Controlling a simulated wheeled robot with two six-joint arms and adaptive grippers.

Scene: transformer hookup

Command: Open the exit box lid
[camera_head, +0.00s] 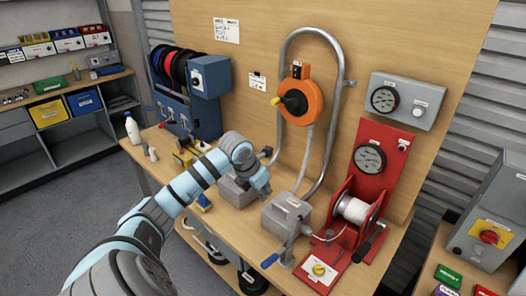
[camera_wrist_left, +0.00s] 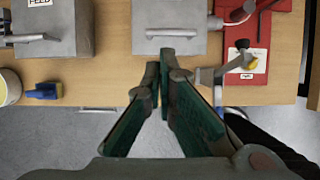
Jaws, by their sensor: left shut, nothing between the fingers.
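The exit box looks to be the grey metal box (camera_head: 286,214) on the bench, left of the red winch stand. Its lid lies flat and closed, with a small label on top. In the left wrist view this grey box (camera_wrist_left: 170,12) shows a bar handle along its near edge. My left gripper (camera_head: 264,188) is shut and empty, left of this box and in front of the feed box (camera_head: 232,190). In the left wrist view my fingertips (camera_wrist_left: 160,66) are just below the handle in the picture; contact cannot be told. My right gripper is not in view.
A red winch stand (camera_head: 376,155) with a white spool and crank stands right of the box. A blue-handled lever (camera_head: 270,260) is at its front. A bent grey conduit (camera_head: 338,115) rises behind, around an orange device (camera_head: 300,102). The grey floor (camera_head: 85,205) is clear at left.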

